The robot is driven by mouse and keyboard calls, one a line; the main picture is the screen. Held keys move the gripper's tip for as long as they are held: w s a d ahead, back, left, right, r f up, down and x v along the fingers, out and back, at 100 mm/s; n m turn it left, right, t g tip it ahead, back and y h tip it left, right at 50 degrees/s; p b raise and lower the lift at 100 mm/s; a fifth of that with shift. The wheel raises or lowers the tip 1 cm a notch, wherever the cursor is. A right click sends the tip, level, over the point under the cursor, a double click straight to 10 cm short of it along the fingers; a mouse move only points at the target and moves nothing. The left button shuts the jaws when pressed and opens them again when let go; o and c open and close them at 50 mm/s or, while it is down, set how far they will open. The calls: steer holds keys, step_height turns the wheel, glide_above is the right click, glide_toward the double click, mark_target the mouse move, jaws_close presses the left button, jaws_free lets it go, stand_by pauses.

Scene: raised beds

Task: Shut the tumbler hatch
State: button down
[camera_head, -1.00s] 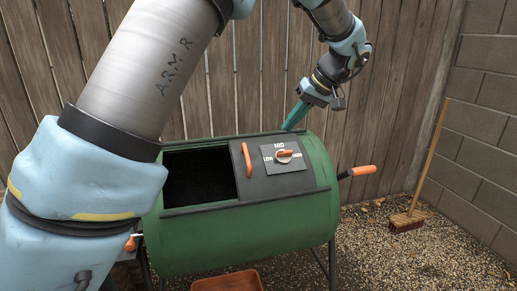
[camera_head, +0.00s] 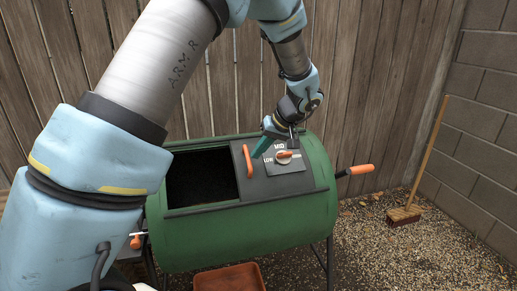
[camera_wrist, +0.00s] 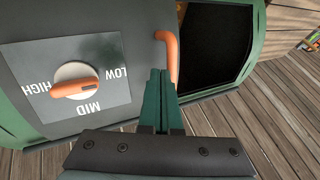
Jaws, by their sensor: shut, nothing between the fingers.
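The green compost tumbler (camera_head: 240,235) stands on legs in the head view. Its dark hatch panel (camera_head: 228,186) sits at the right of the opening, leaving a dark opening (camera_head: 198,182) at the left. The hatch has an orange handle (camera_head: 248,160), which also shows in the wrist view (camera_wrist: 171,52). A plate with an orange-topped dial marked LOW, MID, HIGH (camera_head: 284,156) is on the right. My gripper (camera_head: 258,153) is shut and empty, its teal fingers just right of the handle. In the wrist view the fingertips (camera_wrist: 158,75) are beside the handle; I cannot tell whether they touch.
An orange-gripped crank (camera_head: 356,170) sticks out at the tumbler's right end. A terracotta-coloured tray (camera_head: 230,279) lies below. A broom (camera_head: 405,214) leans at the block wall.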

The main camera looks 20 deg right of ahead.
steer(key=shift+a, duration=0.1)
steer(key=a+b, duration=0.3)
steer(key=a, duration=0.4)
steer(key=w+a+b, duration=0.1)
steer(key=a+b, duration=0.2)
steer(key=a, duration=0.4)
steer(key=w+a+b, duration=0.1)
steer(key=a+b, duration=0.3)
steer(key=a, duration=0.3)
steer(key=shift+w+a+f, duration=0.15)
steer(key=shift+w, duration=0.05)
steer(key=shift+w+a, duration=0.1)
steer(key=shift+a, duration=0.85)
